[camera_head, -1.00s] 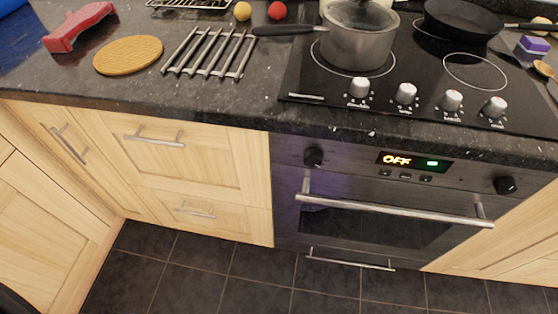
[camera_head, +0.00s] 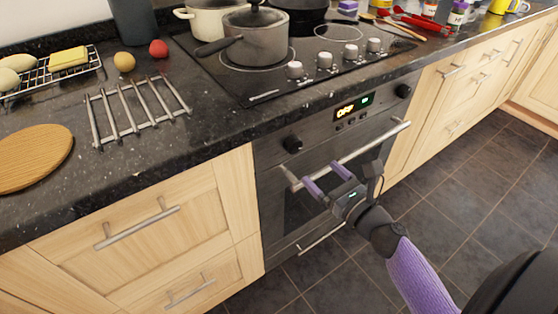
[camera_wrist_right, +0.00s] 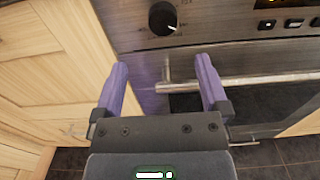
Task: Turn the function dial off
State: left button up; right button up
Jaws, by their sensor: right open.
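The oven front (camera_head: 272,160) has two black round dials. The left dial (camera_head: 292,144) sits at the oven's upper left, and the right dial (camera_head: 403,91) is beyond the lit display (camera_head: 351,107). I cannot tell from labels which is the function dial. The left dial also shows at the top of the right wrist view (camera_wrist_right: 163,18), with a white pointer mark toward the lower right. My right gripper (camera_head: 322,176) is open and empty, its purple fingers apart in front of the oven handle, below the left dial. My left gripper is not in view.
The steel oven handle (camera_head: 358,153) crosses the door just under the dials. The granite counter edge (camera_head: 215,146) overhangs above. Several hob knobs (camera_head: 325,60) and a saucepan (camera_head: 254,40) are on the cooktop. The tiled floor (camera_head: 460,195) in front is clear.

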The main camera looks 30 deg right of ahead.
aim_at(296, 149)
jog(key=w+b, duration=0.1)
jog(key=w, duration=0.8)
jog(key=shift+w+a+f+b, duration=0.1)
jog(key=shift+b, duration=0.2)
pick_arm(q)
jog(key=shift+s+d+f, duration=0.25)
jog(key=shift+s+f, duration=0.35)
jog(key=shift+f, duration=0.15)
pick_arm(e)
jog(key=c, duration=1.3)
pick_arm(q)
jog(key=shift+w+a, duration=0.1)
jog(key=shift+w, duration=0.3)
pick_arm(e)
jog(key=shift+o, duration=0.2)
jog(key=shift+n, duration=0.3)
